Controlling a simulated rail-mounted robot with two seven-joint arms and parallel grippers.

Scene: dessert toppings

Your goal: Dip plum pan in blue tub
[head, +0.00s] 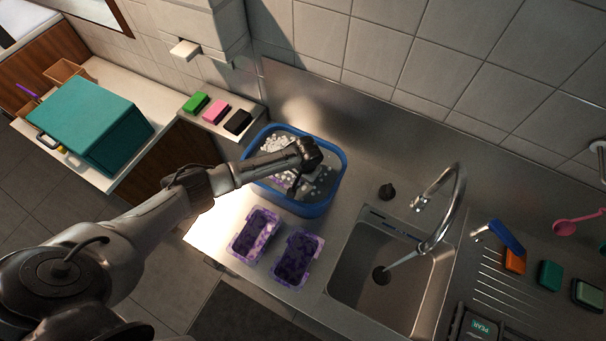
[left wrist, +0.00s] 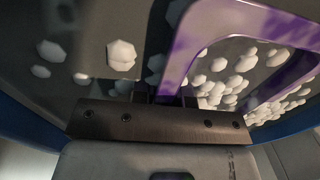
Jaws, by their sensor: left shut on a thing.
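The blue tub (head: 343,165) stands on the steel counter and holds many white lumps. My left gripper (head: 297,187) reaches down into it from above. In the left wrist view my left gripper (left wrist: 165,98) is shut on a purple mottled plum pan (left wrist: 205,27), whose rim slants across the picture among white lumps (left wrist: 122,55). Most of this pan is hidden by my wrist in the head view. The tub's blue wall also shows in the left wrist view (left wrist: 35,143). My right gripper is out of view.
The sink (head: 345,290) and its tap (head: 455,205) lie right of the pans. Green, pink and black sponges (head: 216,111) lie left of the tub. A teal box (head: 85,115) stands at the far left.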

